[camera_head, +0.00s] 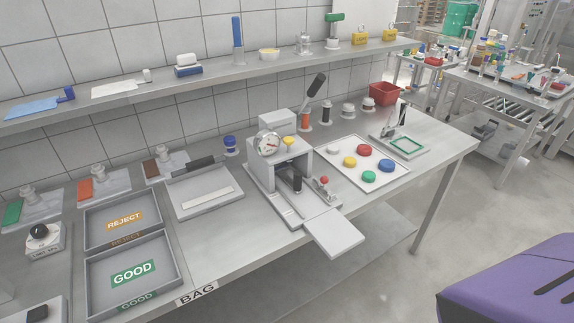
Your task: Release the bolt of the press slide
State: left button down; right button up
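The press (264,172) stands on the steel bench in the middle of the view, with a round dial gauge (269,144) on its front and a black-handled lever (316,86) rising at its upper right. Its slide (334,233) reaches out past the bench's front edge as a pale plate. A small metal fitting with a red knob (324,181), which looks like the bolt, sits on the right side of the slide's base. Whether it is engaged is too small to tell. A dark cylinder (297,182) stands inside the press opening. Neither gripper is in view.
Right of the press lies a tray (334,152) with several coloured caps. Left are a flat unit with a black handle (203,162), the REJECT tray (155,198) and the GOOD tray (174,280). A shelf (213,78) runs above. Space before the bench is open.

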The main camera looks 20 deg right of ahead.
aim_at(324, 179)
jog(key=l+u, duration=0.25)
jog(key=l, duration=0.25)
jog(key=l+u, duration=0.25)
jog(key=l, duration=0.25)
jog(key=l+u, duration=0.15)
jog(key=l, duration=0.4)
jog(key=k+l+u, duration=0.15)
jog(key=l, duration=0.35)
jog(key=k+l, duration=0.1)
jog(key=l, duration=0.9)
jog(key=k+l, duration=0.15)
jog(key=l, duration=0.3)
jog(key=l+u, duration=0.1)
jog(key=l, duration=0.4)
jog(key=k+l, duration=0.15)
jog(key=l, duration=0.35)
jog(key=k+l, duration=0.1)
jog(key=l, duration=0.4)
jog(key=k+l, duration=0.1)
jog(key=l, duration=0.4)
jog(key=u, duration=0.05)
